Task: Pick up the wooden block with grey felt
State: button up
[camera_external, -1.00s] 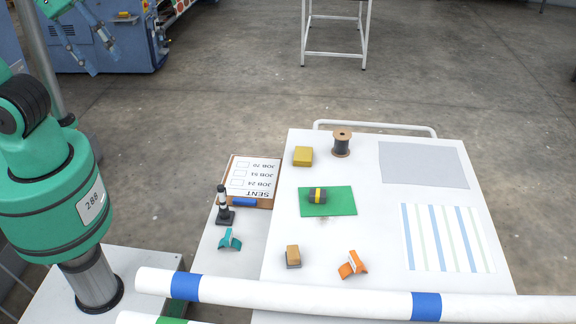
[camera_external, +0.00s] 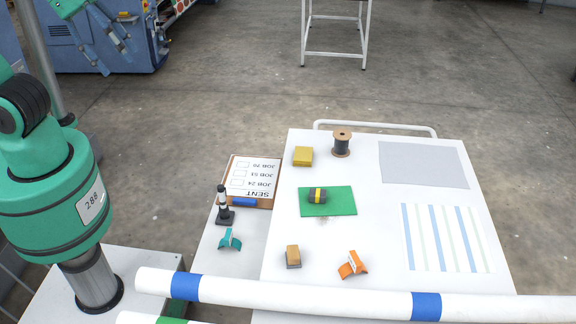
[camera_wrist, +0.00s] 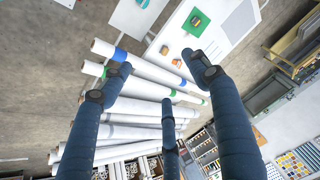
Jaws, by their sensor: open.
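The wooden block with grey felt (camera_external: 293,256) lies on the white tabletop near its front left, wood side up with the grey layer beneath. In the wrist view a small tan block (camera_wrist: 164,49) above and between my fingers appears to be it. My gripper (camera_wrist: 160,75) is open and empty, its dark blue fingers spread high above the paper rolls. In the external view it shows at the top left (camera_external: 96,38), partly cut off by the frame edge and far from the block.
An orange clip-like piece (camera_external: 352,264) sits right of the block. A green mat (camera_external: 342,201) with a dark, yellow-banded object (camera_external: 317,195) lies behind it. A white roll (camera_external: 300,297) crosses the front. A teal piece (camera_external: 229,239) and small cone-like post (camera_external: 224,205) stand left.

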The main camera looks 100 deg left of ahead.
jog(key=w+f+m+y, duration=0.1)
jog(key=w+f+m, duration=0.35)
jog(key=w, duration=0.25)
jog(key=w+f+m+p, duration=0.1)
jog(key=w+f+m, duration=0.2)
jog(key=w+m, duration=0.4)
jog(key=w+f+m+y, duration=0.1)
jog(key=w+f+m, duration=0.3)
jog(key=w, duration=0.4)
jog(key=w+d+f+m, duration=0.2)
jog(key=f+m, duration=0.3)
jog(key=f, duration=0.3)
jog(key=w+d+f+m+h, duration=0.1)
jog(key=w+d+f+m, duration=0.2)
jog(key=w+f+m, duration=0.2)
jog(key=w+d+f+m+g+p, duration=0.1)
jog(key=w+d+f+m, duration=0.2)
jog(key=f+m, duration=0.3)
notch_tip(320, 180, down, 6)
jog(key=shift+w+d+r, duration=0.2)
jog(key=shift+w+d, duration=0.05)
jog(key=shift+w, duration=0.45)
jog(key=b, duration=0.3)
send_over(293, 256)
jog(key=s, duration=0.3)
notch_tip(293, 256, down, 8)
jog(key=shift+w+a, duration=0.15)
jog(key=shift+a, duration=0.3)
